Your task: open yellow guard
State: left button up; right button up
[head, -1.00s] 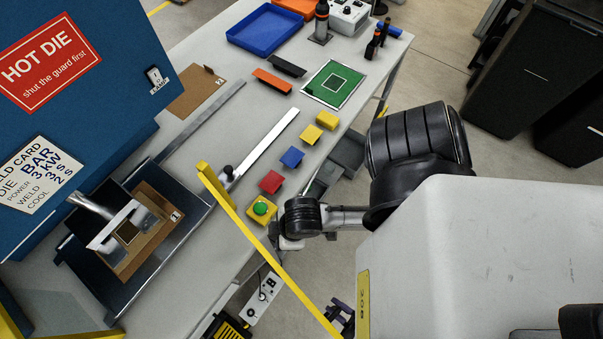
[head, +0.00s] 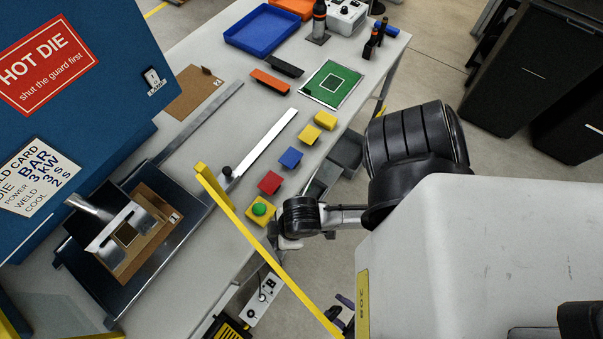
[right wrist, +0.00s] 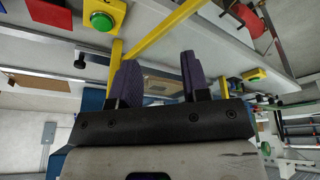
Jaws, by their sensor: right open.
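The yellow guard (head: 250,240) shows as a long slanting bar in front of the welder's die (head: 126,235). In the right wrist view, the guard (right wrist: 160,31) runs as a bar past the fingertips, with a post beside the left finger. My right gripper (right wrist: 160,65) is open, its purple fingers apart with nothing seen between them.
A green button on a yellow box (head: 259,210) stands beside the guard, with red (head: 270,183), blue (head: 291,157) and yellow (head: 311,134) blocks along the table edge. A blue tray (head: 262,30) and green board (head: 335,84) lie farther back. A blue welder housing (head: 120,100) fills the left.

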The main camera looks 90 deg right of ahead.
pick_arm(q)
jog(key=b+v, duration=0.1)
jog(key=v, duration=1.2)
jog(key=shift+s, duration=0.2)
jog(key=shift+a+f, duration=0.1)
jog(key=shift+a, duration=0.05)
